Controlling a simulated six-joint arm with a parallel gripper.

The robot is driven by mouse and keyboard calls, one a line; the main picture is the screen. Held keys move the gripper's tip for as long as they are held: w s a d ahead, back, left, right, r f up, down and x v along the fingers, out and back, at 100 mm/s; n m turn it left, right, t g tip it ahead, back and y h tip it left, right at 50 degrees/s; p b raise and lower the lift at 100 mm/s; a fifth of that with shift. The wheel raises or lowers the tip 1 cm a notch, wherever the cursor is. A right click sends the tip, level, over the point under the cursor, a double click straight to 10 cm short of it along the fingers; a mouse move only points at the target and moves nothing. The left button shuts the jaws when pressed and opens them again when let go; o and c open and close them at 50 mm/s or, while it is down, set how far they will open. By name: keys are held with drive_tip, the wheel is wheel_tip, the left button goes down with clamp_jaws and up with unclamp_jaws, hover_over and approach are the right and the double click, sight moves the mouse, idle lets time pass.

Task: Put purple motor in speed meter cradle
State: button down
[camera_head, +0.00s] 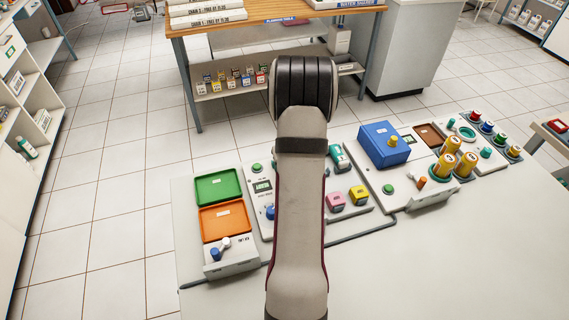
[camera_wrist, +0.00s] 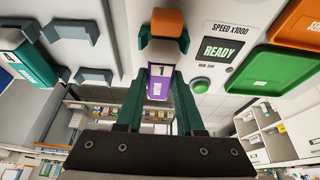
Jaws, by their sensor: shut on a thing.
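The purple motor (camera_wrist: 157,90), with a white label on its face, is between the two dark green fingers of my gripper (camera_wrist: 161,74) in the wrist view. My gripper is shut on it. Just beyond it in that view is a dark green bracket by the speed meter (camera_wrist: 232,30), with an orange block (camera_wrist: 167,22) at it. I cannot tell whether the motor touches the bracket. The meter's display (camera_wrist: 220,50) reads READY, and a green button (camera_wrist: 201,84) is beside it. In the head view my arm hides the gripper, the motor and part of the speed meter (camera_head: 262,200).
In the head view, green (camera_head: 218,188) and orange (camera_head: 224,222) trays lie left of the meter. Pink (camera_head: 335,201) and yellow (camera_head: 358,195) motors, a teal motor (camera_head: 341,157) and a blue box (camera_head: 384,145) stand right of my arm. The table's front (camera_head: 420,270) is clear.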

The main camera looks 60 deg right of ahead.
idle(0.3)
drive_tip(key=shift+c, duration=2.2)
unclamp_jaws()
drive_tip(key=v, duration=1.6)
drive_tip(key=w+a+r+n+y, duration=0.1)
drive_tip(key=w+a+r+y, duration=0.15)
drive_tip(key=a, duration=1.05)
drive_tip(key=w+a+r+n+y, duration=0.1)
drive_tip(key=w+a, duration=0.3)
drive_tip(key=a, duration=1)
drive_tip(key=s+a+n+g+y, duration=0.1)
drive_tip(key=s+a+g, duration=0.2)
drive_tip(key=s+a, duration=0.9)
drive_tip(key=shift+s+a, duration=0.15)
drive_tip(key=shift+a, duration=0.95)
